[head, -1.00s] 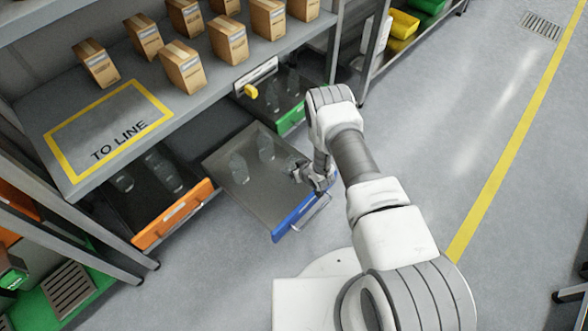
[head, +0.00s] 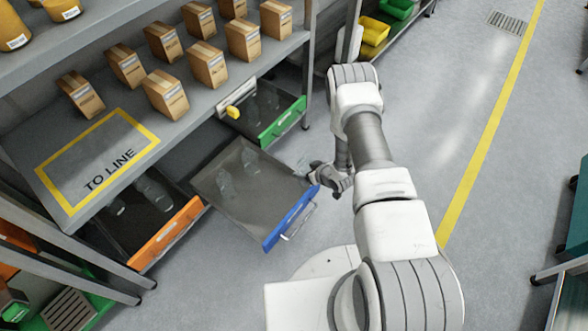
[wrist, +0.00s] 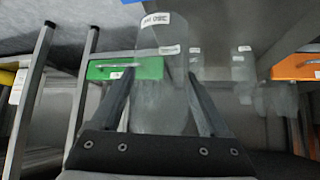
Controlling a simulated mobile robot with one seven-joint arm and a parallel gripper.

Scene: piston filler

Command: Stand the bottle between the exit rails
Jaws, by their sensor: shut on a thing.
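My gripper (wrist: 160,82) is shut on a clear bottle (wrist: 160,95) with white label bands, which stands out between the two fingers in the wrist view. In the head view my gripper (head: 330,180) is just right of the open blue-fronted drawer (head: 262,205), and the held bottle (head: 303,166) shows only faintly beside it. I cannot make out any exit rails in these views.
The orange-fronted drawer (head: 166,236) and green-fronted drawer (head: 283,122) are also pulled out, with clear bottles inside. Above them a shelf (head: 150,130) carries cartons and a "TO LINE" yellow outline. Open floor (head: 440,100) with a yellow line lies to the right.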

